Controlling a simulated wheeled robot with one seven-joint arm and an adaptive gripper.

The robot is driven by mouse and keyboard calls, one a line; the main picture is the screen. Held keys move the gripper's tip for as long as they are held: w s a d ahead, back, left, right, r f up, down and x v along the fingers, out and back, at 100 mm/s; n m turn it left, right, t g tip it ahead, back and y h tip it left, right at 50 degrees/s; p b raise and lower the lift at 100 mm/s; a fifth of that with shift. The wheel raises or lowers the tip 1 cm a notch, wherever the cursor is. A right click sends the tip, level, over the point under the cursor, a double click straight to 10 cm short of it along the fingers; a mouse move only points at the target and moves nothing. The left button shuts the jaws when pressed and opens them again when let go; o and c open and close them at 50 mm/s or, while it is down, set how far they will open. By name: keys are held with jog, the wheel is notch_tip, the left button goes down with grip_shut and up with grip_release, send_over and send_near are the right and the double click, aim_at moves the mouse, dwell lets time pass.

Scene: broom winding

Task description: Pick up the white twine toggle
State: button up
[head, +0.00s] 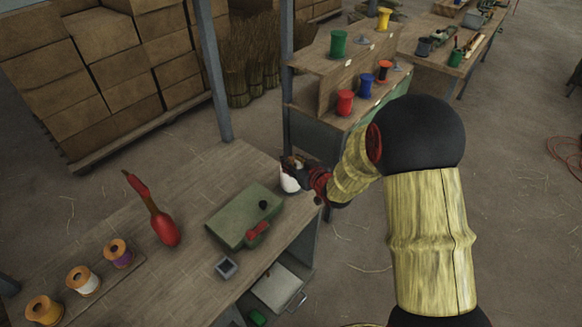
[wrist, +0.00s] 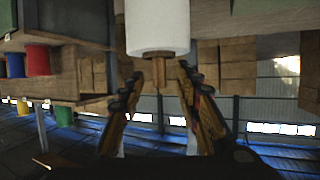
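The white twine toggle (wrist: 157,27) looks like a white cylinder with a short wooden peg. It fills the top middle of the wrist view. In the head view its white body (head: 289,182) shows at the right edge of the workbench, partly covered by my gripper (head: 300,167). In the wrist view my gripper (wrist: 161,82) has its two fingers apart, one on each side of the peg. Gaps show between the peg and both fingers, so the gripper is open and not clamped on it. Exact contact at the far side is hidden.
On the workbench (head: 190,190) are a green box (head: 243,215) with a red handle, a red bottle-shaped tool (head: 162,222), a small grey square dish (head: 226,268) and a row of spools (head: 82,281). A stepped shelf (head: 307,92) with coloured spools stands just behind my gripper.

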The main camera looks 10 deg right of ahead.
jog(key=c, duration=0.4)
grip_shut()
jog(key=shift+r, duration=0.1)
